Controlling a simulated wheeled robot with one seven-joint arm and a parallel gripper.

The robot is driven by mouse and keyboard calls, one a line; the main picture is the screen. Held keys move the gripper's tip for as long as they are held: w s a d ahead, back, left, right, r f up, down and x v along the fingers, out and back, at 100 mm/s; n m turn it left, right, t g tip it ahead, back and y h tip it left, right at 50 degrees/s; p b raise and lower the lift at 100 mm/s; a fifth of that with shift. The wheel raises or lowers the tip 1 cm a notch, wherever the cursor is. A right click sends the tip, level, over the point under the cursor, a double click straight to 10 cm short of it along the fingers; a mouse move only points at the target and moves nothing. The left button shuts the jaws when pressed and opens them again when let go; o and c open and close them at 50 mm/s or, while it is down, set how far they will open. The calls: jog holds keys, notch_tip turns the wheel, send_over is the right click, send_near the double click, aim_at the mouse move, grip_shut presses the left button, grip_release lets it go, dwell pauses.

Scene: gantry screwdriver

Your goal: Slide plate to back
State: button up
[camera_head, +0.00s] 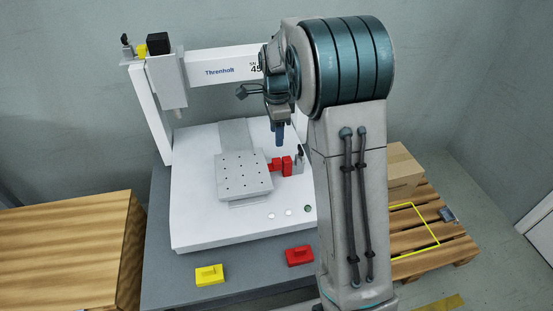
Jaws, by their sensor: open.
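The grey plate (240,175) with a grid of small dark holes lies on the white base (195,222) of the gantry machine, over a grey strip (235,133) that runs to the back. A red block (286,166) is at the plate's right side. My gripper (279,138), with dark blue fingers, is above and behind the red block, apart from the plate as far as I can see. It is open with nothing seen in it. My arm hides the right side of the machine.
The gantry beam (215,68) and white screwdriver head (167,80) stand above the back left. A yellow block (209,275) and a red block (299,256) lie on the grey table's front edge. A wooden crate (70,245) stands left, a pallet (445,245) with a carton (402,170) right.

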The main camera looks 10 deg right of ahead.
aim_at(277, 161)
notch_tip(277, 161, down, 11)
jog(key=b, duration=0.3)
